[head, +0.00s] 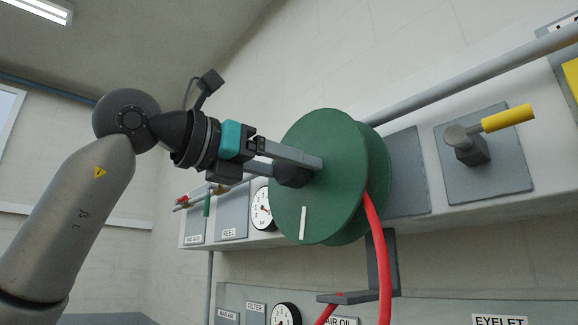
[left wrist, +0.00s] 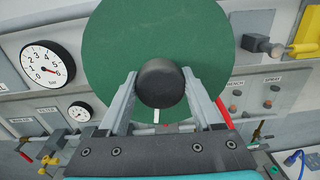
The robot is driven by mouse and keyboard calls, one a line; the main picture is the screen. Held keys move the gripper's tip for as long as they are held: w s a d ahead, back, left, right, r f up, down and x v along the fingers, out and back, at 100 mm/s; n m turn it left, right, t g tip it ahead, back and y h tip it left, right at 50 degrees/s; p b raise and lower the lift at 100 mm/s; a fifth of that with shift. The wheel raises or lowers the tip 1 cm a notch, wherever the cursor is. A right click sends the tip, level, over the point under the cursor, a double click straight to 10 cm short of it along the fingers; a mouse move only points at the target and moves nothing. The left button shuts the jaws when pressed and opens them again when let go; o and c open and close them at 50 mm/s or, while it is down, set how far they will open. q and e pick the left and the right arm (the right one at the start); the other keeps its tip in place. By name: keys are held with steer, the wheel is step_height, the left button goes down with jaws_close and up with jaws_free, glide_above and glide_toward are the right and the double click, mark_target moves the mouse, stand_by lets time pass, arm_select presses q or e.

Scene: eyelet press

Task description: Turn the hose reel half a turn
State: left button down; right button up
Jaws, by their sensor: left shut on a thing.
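The hose reel (head: 330,205) is a green disc pair mounted on the wall panel, with a red hose (head: 376,250) hanging from it. A white mark (head: 303,223) is low on its front face; it also shows near the bottom of the reel in the left wrist view (left wrist: 156,115). A black round hub knob (left wrist: 160,83) sticks out from the front. My left gripper (head: 300,172) is shut on this knob, one finger on each side of it. My right gripper is not in view.
A yellow-handled valve (head: 508,118) sits on a plate to the right of the reel. Gauges (left wrist: 47,64) and small coloured valves (head: 206,201) are on the panel to the left. A grey bracket (head: 380,270) hangs below the reel, beside the hose.

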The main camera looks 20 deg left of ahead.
arm_select(q)
steer(key=shift+c, duration=0.3)
jaws_free()
steer(key=shift+s, duration=0.1)
steer(key=b+v, duration=0.2)
steer(key=v, duration=1.3)
steer(key=shift+b, duration=0.3)
